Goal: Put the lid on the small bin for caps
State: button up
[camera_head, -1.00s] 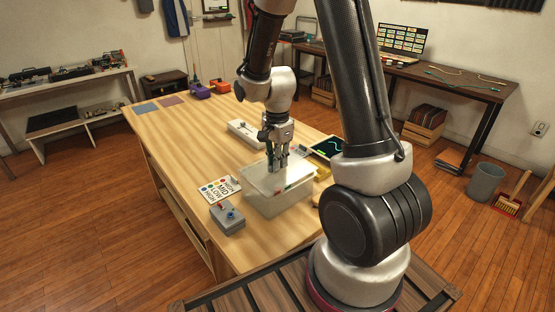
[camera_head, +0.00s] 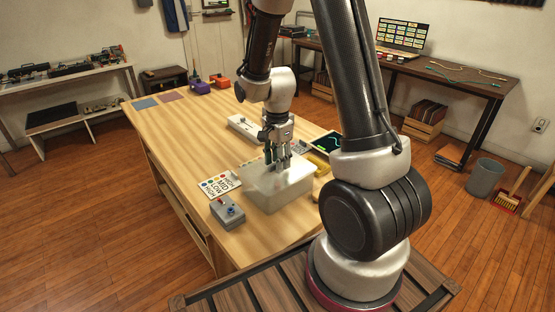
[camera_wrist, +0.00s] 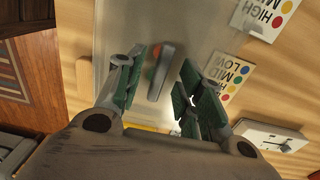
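The small bin (camera_head: 272,198) is a pale translucent box at the near right of the wooden table. A pale translucent lid (camera_head: 262,178) covers its top and looks level; whether it is fully seated I cannot tell. In the wrist view the lid (camera_wrist: 130,30) has a grey bar handle (camera_wrist: 161,72), with blurred red and green showing beside it. My gripper (camera_head: 277,164) is just above the lid, pointing down. In the wrist view its green-padded fingers (camera_wrist: 163,68) stand apart on either side of the handle, with gaps visible.
A label card (camera_head: 220,184) and a grey box with a blue knob (camera_head: 228,211) lie left of the bin. A yellow tray (camera_head: 318,163) and a dark screen (camera_head: 328,145) are close on its right. A white device (camera_head: 243,128) sits behind.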

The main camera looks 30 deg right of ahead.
notch_tip(320, 180, up, 12)
dwell(0.5)
dwell(0.4)
jog(key=s+r+n+t, duration=0.2)
jog(key=s+r+n, duration=0.4)
jog(key=s+n, duration=0.2)
jog(key=s+d+r+n+t, duration=0.1)
jog(key=s+r+n+t, duration=0.1)
jog(key=s+r+n, duration=0.5)
jog(key=s, duration=0.4)
jog(key=shift+s+d+n, duration=0.3)
jog(key=shift+s+n, duration=0.05)
jog(key=shift+n, duration=0.05)
